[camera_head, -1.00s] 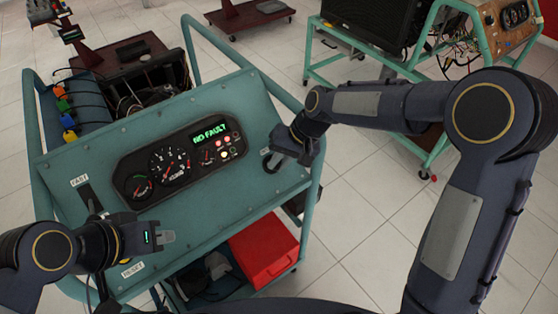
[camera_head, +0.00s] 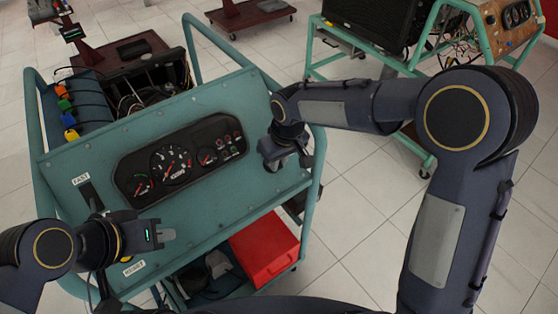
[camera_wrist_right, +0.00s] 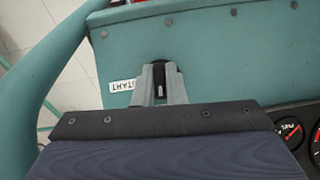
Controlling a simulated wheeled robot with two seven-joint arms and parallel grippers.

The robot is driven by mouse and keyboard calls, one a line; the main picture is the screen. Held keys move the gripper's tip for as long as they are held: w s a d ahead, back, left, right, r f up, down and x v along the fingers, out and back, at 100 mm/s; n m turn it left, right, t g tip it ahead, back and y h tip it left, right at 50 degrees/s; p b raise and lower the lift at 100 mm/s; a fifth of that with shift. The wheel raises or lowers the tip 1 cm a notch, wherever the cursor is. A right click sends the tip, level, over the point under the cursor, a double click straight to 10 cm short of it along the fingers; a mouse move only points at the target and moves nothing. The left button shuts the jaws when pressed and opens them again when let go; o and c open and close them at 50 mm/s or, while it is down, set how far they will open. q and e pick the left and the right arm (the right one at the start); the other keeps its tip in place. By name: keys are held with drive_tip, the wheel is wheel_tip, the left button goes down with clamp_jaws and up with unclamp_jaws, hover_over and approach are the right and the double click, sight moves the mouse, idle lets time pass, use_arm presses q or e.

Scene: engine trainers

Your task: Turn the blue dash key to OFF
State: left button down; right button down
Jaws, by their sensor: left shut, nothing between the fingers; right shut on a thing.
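My right gripper (camera_head: 277,163) is at the right end of the teal dash panel (camera_head: 225,195), right of the gauge cluster (camera_head: 180,168). In the right wrist view its two grey fingers (camera_wrist_right: 160,82) are shut on a small dark part, the dash key (camera_wrist_right: 159,72), beside a START label (camera_wrist_right: 122,86). The key's blue colour does not show, and the head view hides the key behind the gripper. The cluster's display is dark. My left gripper (camera_head: 165,236) is shut and empty over the panel's lower left, near the RESET label (camera_head: 134,268).
A FAST label (camera_head: 81,179) and dark lever (camera_head: 92,198) sit at the panel's left. A red box (camera_head: 264,250) lies on the shelf below. Teal frame tubes (camera_head: 215,40) rise behind the panel. Another trainer stands at the back right.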

drive_tip(key=shift+r+n+h, duration=0.1)
drive_tip(key=shift+n+h, duration=0.2)
drive_tip(key=shift+n, duration=0.2)
drive_tip(key=c, duration=1.5)
unclamp_jaws()
drive_tip(key=r, duration=0.5)
drive_tip(key=s+r, duration=0.1)
drive_tip(key=r, duration=0.1)
drive_tip(key=shift+d+r, duration=0.3)
drive_tip(key=shift+d, duration=0.05)
